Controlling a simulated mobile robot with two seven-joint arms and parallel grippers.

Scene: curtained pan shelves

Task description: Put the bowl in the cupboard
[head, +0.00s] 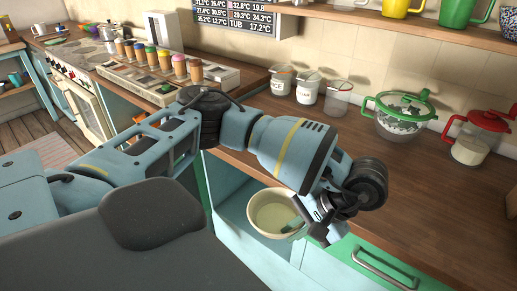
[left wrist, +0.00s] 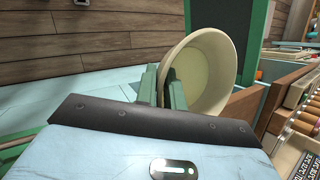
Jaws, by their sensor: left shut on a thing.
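The cream bowl (head: 268,211) is in front of the counter, at the opening of a light-blue cupboard (head: 233,183) below the worktop. Its open top faces up toward the head camera. My left gripper (head: 298,228) is shut on the bowl's right rim. In the left wrist view the bowl (left wrist: 207,75) shows beyond the green fingers of the gripper (left wrist: 164,88), with its wall between them. I cannot tell whether the bowl's base touches the cupboard floor. My right gripper is not in view.
A green drawer front with a metal handle (head: 386,268) is right of the opening. The wooden worktop (head: 345,170) above holds white jars (head: 308,87), a green-lidded glass bowl (head: 400,113) and a red-lidded jug (head: 476,140). A spice rack (head: 150,75) and stove stand to the left.

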